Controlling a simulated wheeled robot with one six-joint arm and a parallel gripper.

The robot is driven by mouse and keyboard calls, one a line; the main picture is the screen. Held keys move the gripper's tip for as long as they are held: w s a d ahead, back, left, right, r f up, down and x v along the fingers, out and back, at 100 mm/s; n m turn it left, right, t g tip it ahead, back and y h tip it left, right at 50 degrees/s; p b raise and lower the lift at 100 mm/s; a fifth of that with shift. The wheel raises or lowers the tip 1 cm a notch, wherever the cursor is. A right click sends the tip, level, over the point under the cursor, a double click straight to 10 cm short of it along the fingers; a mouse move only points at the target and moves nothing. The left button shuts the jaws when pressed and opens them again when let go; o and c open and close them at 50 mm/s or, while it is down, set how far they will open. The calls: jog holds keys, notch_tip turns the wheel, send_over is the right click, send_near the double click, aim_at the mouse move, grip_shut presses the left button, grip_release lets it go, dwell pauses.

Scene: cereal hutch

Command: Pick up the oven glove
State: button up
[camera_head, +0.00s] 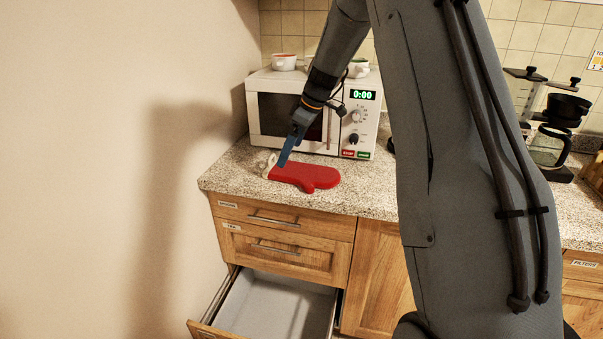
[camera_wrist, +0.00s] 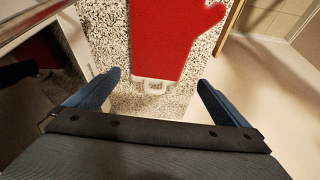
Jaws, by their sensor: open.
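The red oven glove (camera_head: 306,176) lies flat on the speckled countertop in front of the microwave, with its pale cuff end to the left. In the wrist view the glove (camera_wrist: 168,40) is ahead of my gripper (camera_wrist: 158,88), its white cuff tag pointing toward me. My gripper's blue fingers are spread wide, with the cuff end lying between and just beyond their tips. In the head view my gripper (camera_head: 284,161) hangs over the cuff end of the glove, partly hiding it. The fingers hold nothing.
A white microwave (camera_head: 357,122) stands right behind the glove, with bowls (camera_head: 284,62) on top. A wall is at the left. Below the counter (camera_head: 375,196) a drawer (camera_head: 275,306) is pulled open. A coffee maker (camera_head: 552,135) stands at the far right.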

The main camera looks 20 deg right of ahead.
aim_at(302, 171)
jog(key=shift+p+x, duration=1.7)
jog(key=shift+x, duration=2)
jog(key=shift+w, duration=0.1)
jog(key=shift+c, duration=0.4)
jog(key=c, duration=0.6)
